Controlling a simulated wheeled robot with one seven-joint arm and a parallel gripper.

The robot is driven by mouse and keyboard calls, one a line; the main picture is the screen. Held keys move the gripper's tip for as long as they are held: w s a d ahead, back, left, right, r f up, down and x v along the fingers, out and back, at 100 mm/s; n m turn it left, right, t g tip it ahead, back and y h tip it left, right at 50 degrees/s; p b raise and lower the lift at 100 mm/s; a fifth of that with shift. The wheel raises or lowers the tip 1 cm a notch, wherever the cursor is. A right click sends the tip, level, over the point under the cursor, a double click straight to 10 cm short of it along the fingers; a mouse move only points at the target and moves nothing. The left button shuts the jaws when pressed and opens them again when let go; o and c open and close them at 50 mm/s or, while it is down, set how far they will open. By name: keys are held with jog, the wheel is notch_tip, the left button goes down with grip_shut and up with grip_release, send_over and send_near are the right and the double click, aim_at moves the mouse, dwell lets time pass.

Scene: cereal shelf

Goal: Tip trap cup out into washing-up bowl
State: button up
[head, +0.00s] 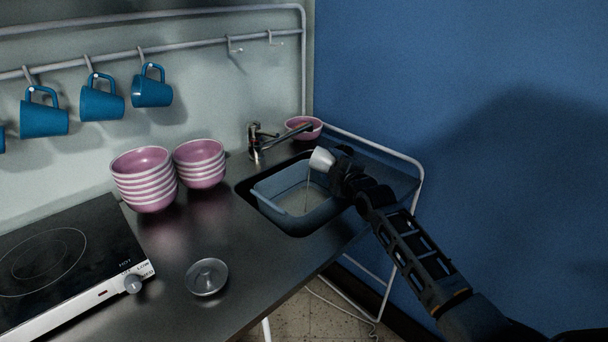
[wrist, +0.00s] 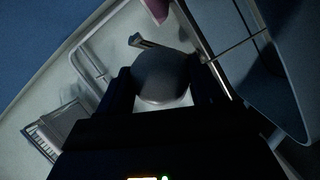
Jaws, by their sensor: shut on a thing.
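The trap cup (head: 321,159) is small and pale grey, held tilted above the washing-up bowl. My gripper (head: 339,168) is shut on it. A thin pale line, like a trickle, runs down from the cup's lower left side into the bowl. The blue-grey washing-up bowl (head: 271,207) sits in the sink, with shallow cloudy contents on its floor. In the wrist view the cup (wrist: 163,78) shows as a dark rounded shape between my gripper's fingers (wrist: 163,88). The inside of the cup is hidden.
A tap (head: 257,145) and a pink bowl (head: 304,127) stand behind the sink. Two pink bowl stacks (head: 146,180) (head: 200,163), a clear round dish (head: 207,277) and a hob (head: 68,262) are to the left. Blue mugs (head: 102,101) hang from a rail. A blue wall (head: 480,110) is at right.

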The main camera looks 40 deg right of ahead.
jog(key=shift+w+a+f+n+g+p, duration=0.1)
jog(key=shift+w+a+n+g+p, duration=0.1)
jog(key=shift+w+n+g+p, duration=0.3)
jog(key=shift+p, duration=0.4)
